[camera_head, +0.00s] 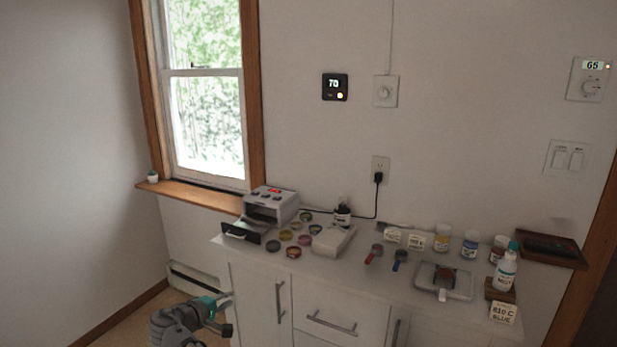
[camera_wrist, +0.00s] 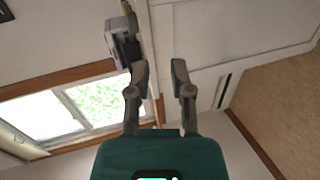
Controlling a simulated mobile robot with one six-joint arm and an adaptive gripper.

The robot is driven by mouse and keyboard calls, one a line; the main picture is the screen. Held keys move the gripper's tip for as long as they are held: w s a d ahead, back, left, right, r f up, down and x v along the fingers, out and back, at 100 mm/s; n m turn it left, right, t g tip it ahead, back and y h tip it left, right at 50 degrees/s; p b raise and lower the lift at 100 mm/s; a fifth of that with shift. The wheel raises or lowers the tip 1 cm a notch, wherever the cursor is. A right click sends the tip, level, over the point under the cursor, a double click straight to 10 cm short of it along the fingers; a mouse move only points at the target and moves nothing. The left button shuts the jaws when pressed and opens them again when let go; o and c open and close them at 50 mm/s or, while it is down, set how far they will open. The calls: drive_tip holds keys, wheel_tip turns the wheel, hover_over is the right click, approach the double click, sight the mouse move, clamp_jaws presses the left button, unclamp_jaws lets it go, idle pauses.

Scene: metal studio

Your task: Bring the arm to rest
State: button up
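My gripper (camera_head: 226,314) is at the lower left in the head view, in front of the white cabinet's left end and below the countertop. In the wrist view its two dark fingers (camera_wrist: 163,80) stand apart with nothing between them, so it is open and empty. My grey arm shows below it in the head view, bent and partly cut off by the lower edge.
The white cabinet (camera_head: 262,290) carries a small kiln-like box (camera_head: 270,205) with an open drawer, small coloured dishes (camera_head: 285,235), a white device (camera_head: 333,240), jars (camera_head: 442,237) and a white bottle (camera_head: 505,270). A window (camera_head: 205,120) is behind. Floor shows at the left.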

drive_tip(key=d+f+m+g, duration=0.3)
drive_tip(key=d+f+g, duration=0.15)
drive_tip(key=d, duration=0.85)
drive_tip(key=s+d+f+m+g+y, duration=0.2)
drive_tip(key=s+d+f+m+g, duration=0.15)
drive_tip(key=d, duration=0.55)
drive_tip(key=s+d+f+m+g+y, duration=0.25)
drive_tip(key=s+d, duration=0.25)
drive_tip(key=d, duration=0.3)
drive_tip(key=s+d+f+m+g+y, duration=0.2)
drive_tip(key=s+d+f+m+y, duration=0.15)
drive_tip(key=d, duration=0.55)
wheel_tip(320, 180, up, 20)
drive_tip(key=p, duration=1.8)
drive_tip(key=shift+s+a+f+n+h+p, duration=0.15)
drive_tip(key=shift+a+f+n+h+p, duration=0.15)
drive_tip(key=shift+n+h, duration=0.1)
